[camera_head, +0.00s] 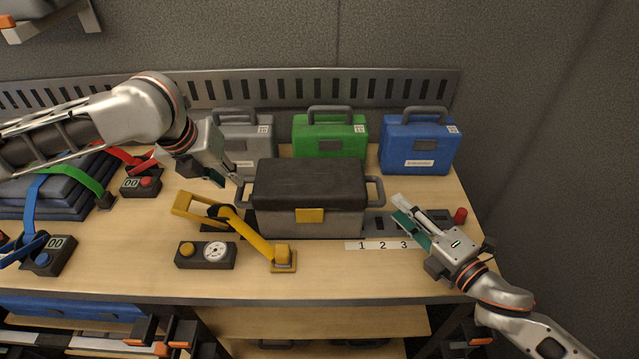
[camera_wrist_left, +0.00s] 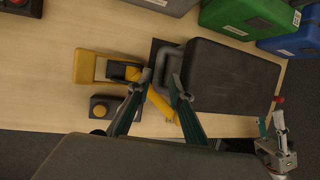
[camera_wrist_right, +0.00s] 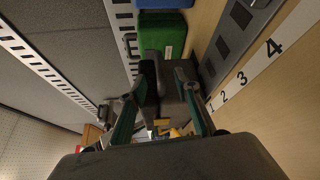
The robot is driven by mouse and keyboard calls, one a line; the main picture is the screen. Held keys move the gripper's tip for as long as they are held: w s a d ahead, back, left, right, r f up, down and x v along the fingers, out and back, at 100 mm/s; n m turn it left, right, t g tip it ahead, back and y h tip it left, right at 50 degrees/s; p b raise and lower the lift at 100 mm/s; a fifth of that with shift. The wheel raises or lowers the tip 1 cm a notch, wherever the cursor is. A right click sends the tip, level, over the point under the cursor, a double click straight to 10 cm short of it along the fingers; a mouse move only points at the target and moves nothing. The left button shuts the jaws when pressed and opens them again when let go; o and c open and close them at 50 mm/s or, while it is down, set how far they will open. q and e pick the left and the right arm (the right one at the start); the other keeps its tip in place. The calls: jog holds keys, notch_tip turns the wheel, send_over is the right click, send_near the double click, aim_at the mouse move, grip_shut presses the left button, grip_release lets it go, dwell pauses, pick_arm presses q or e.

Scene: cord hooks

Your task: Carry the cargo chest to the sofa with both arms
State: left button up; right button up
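The cargo chest (camera_head: 310,195) is a dark box with a grey lower body, a yellow latch and a grey handle at each end. It stands upright on the workbench (camera_head: 330,282). My left gripper (camera_head: 230,179) is open beside the chest's left handle (camera_head: 246,191); in the left wrist view its fingertips (camera_wrist_left: 160,78) are close to that handle (camera_wrist_left: 166,66), and I cannot tell whether they touch. My right gripper (camera_head: 401,208) is open and empty, apart from the right handle (camera_head: 375,190). The right wrist view shows the chest (camera_wrist_right: 168,95) beyond its fingers. No sofa is in view.
Grey (camera_head: 245,133), green (camera_head: 330,137) and blue (camera_head: 419,146) cases stand behind the chest. A yellow lever clamp (camera_head: 258,240) and a gauge box (camera_head: 205,255) are in front at left. Strapped dark cloths (camera_head: 62,190) lie far left. A numbered strip (camera_head: 370,246) lies in front at right.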

aim_at(239, 189)
pick_arm(q)
jog(key=shift+r, duration=0.1)
pick_arm(e)
jog(key=shift+r, duration=0.15)
pick_arm(q)
jog(key=shift+s+a, duration=0.1)
pick_arm(e)
jog(key=shift+s, duration=0.1)
